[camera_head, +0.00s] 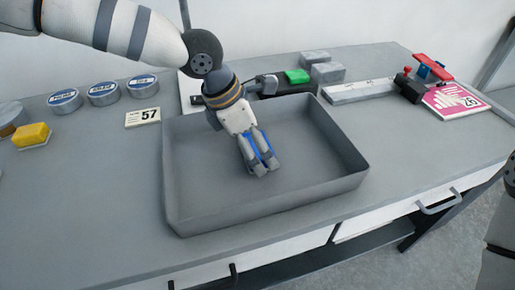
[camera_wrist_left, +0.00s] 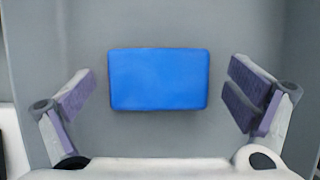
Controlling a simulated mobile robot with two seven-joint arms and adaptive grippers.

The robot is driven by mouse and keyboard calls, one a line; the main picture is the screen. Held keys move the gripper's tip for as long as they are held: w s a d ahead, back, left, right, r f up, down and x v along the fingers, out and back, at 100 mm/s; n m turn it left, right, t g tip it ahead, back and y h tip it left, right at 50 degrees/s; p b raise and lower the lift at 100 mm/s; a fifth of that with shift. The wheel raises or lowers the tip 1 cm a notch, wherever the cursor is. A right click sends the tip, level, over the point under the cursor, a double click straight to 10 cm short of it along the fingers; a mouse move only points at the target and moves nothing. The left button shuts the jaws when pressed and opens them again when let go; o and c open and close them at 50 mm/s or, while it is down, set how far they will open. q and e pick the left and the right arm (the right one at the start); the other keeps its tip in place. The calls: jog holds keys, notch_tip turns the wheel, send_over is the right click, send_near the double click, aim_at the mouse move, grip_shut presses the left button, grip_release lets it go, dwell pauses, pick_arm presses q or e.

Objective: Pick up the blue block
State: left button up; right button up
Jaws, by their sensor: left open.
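The blue block (camera_wrist_left: 158,79) lies flat on the grey floor of the tray, in the left wrist view. My left gripper (camera_wrist_left: 160,103) is open, with one finger on each side of the block and a gap to both. In the head view my left gripper (camera_head: 260,168) points down into the grey tray (camera_head: 335,190). Blue shows around its fingers there, but I cannot tell how much of it is the block, which the gripper mostly hides. My right gripper is not in view.
Tray walls surround the gripper. Three round tins (camera_head: 103,93), a yellow block (camera_head: 31,135) and a "57" card (camera_head: 143,117) are on the left.

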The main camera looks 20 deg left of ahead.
aim_at(259, 157)
pick_arm(q)
jog(key=shift+w+f, duration=0.1)
jog(key=shift+f, duration=0.25)
jog(key=shift+r, duration=0.1)
jog(key=c, duration=1.3)
notch_tip(259, 157, up, 3)
jog(key=shift+w+r, duration=0.1)
jog(key=shift+r, duration=0.05)
jog(key=s+r, duration=0.1)
jog(key=s+d+r+p, duration=0.1)
jog(key=r, duration=0.1)
jog(key=s+r, duration=0.1)
jog(key=r, duration=0.1)
jog(key=shift+s+d, duration=0.2)
jog(key=s+d+r, duration=0.1)
jog(key=s, duration=0.2)
jog(key=s+d+r, duration=0.1)
jog(key=s+r, duration=0.1)
jog(key=s, duration=0.1)
jog(key=s+d+r, duration=0.1)
jog(key=s+d, duration=0.1)
jog(key=s, duration=0.1)
jog(key=shift+s+r+p, duration=0.3)
jog(key=shift+s+r, duration=0.05)
jog(key=shift+s, duration=0.05)
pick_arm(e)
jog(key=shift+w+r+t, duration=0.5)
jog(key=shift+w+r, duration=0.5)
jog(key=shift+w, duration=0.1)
